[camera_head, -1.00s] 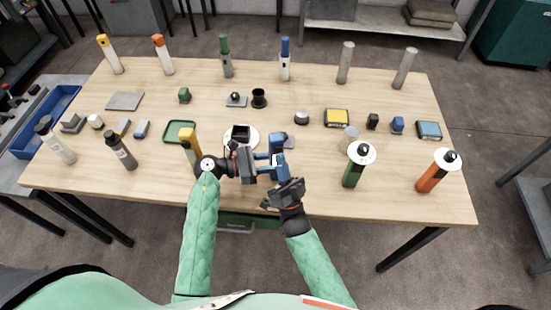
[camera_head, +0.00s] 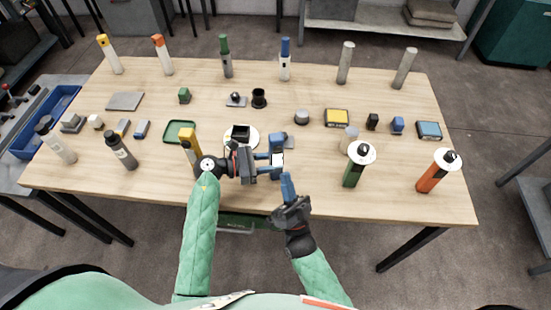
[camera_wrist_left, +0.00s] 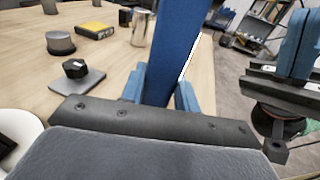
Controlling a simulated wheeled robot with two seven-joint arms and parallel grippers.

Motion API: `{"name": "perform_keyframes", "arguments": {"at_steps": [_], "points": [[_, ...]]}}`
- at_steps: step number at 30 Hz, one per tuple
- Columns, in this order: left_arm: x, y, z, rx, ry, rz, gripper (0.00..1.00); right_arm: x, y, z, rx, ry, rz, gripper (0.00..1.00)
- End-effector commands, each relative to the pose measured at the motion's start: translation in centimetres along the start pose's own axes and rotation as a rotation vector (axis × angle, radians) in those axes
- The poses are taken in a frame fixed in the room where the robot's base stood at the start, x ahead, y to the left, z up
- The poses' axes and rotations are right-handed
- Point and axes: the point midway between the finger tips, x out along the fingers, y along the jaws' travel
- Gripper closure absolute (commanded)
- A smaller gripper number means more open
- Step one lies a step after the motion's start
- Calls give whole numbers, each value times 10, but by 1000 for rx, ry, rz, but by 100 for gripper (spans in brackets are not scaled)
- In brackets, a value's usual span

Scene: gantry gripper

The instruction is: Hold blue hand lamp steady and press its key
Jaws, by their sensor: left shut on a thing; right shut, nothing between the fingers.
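The blue hand lamp (camera_wrist_left: 176,55) stands between the blue fingers of my left gripper (camera_wrist_left: 160,92) in the left wrist view, with a pale strip along its right edge. In the head view my left gripper (camera_head: 272,164) is shut on the lamp (camera_head: 277,141) above the table's front middle; a pale face of the lamp shows. Its key cannot be made out. My right gripper (camera_head: 286,180) is shut and empty, its blue fingertips just below the lamp and apart from it. It also shows at the right edge of the left wrist view (camera_wrist_left: 302,45).
A white round plate (camera_head: 229,146) with a black block lies left of the lamp on the wooden table (camera_head: 330,185). A green canister (camera_head: 353,171) and an orange canister (camera_head: 431,180) stand at the right.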

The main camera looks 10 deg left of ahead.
Motion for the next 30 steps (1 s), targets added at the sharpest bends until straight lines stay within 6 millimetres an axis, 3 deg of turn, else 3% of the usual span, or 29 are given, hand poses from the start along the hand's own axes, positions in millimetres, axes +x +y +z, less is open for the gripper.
{"name": "perform_keyframes", "arguments": {"at_steps": [7, 8, 11, 12, 23, 30], "points": [[0, 0, 0, 0, 0, 0, 86, 0, 0, 0, 0, 0, 0, 100], [0, 0, 0, 0, 0, 0, 65, 0, 0, 0, 0, 0, 0, 100], [0, 0, 0, 0, 0, 0, 46, 0, 0, 0, 0, 0, 0, 100], [0, 0, 0, 0, 0, 0, 44, 0, 0, 0, 0, 0, 0, 100], [-4, 0, 0, 1, 2, 0, 44, 0, 0, 0, 0, 0, 0, 100], [-31, 0, -1, 0, 4, -1, 44, 0, 0, 0, 0, 0, 0, 100]]}}
